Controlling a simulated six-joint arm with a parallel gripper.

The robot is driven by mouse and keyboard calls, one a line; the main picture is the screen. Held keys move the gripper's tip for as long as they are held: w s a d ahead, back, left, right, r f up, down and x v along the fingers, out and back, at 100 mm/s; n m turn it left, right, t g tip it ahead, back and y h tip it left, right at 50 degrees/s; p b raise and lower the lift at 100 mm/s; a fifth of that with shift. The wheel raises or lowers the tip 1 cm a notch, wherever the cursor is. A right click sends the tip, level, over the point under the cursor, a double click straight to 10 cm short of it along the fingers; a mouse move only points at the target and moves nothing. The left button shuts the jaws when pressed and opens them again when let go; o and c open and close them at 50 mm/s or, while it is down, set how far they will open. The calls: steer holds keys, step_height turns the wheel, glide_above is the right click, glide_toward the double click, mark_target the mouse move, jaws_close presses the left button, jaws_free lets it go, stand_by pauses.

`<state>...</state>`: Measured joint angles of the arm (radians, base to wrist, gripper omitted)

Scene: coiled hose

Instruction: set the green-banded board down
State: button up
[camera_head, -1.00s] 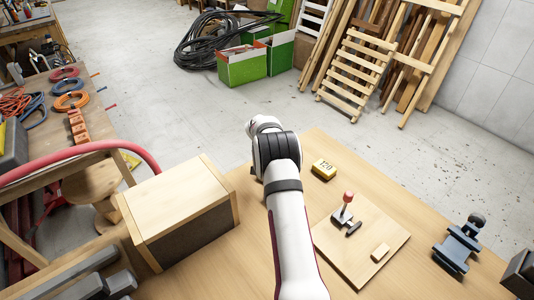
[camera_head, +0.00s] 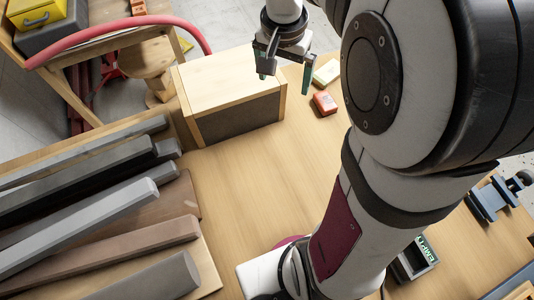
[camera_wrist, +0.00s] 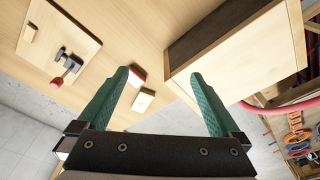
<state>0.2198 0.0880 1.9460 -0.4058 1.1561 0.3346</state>
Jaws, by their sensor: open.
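My gripper (camera_head: 286,84) is open and empty, its two green-padded fingers spread in the wrist view (camera_wrist: 160,76). In the head view it hangs by the right end of a wooden box (camera_head: 235,85); how high it is I cannot tell. I cannot make out a board with a green band in either current view. A wooden board (camera_wrist: 55,38) with a red-knobbed clamp (camera_wrist: 68,68) lies on the bench at upper left in the wrist view. It shows no green band there.
A red block (camera_head: 324,102) and a pale block (camera_head: 327,72) sit close together beside the box. Several dark and grey bars (camera_head: 90,225) lie at left. A blue vise-like tool (camera_head: 497,197) is at right. Bare bench (camera_head: 245,180) lies before the box.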

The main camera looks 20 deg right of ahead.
steer(key=s+a+f+n+y, duration=0.1)
steer(key=s+a+n, duration=0.1)
steer(key=s+a, duration=0.4)
steer(key=s+a+n+g+y, duration=0.1)
steer(key=s+a, duration=0.5)
steer(key=s, duration=0.8)
steer(key=shift+s+a+f+n+y, duration=0.35)
steer(key=shift+s+n+y, duration=0.05)
steer(key=shift+y, duration=0.1)
steer(key=m+t+h, duration=0.1)
steer(key=m+h, duration=0.5)
steer(key=m, duration=0.2)
glide_above(319, 79)
steer(key=s+a, duration=0.2)
steer(key=a, duration=0.3)
step_height(319, 79, down, 8)
steer(key=x, duration=1.4)
steer(key=shift+w+a+f, duration=0.2)
steer(key=shift+a, duration=0.15)
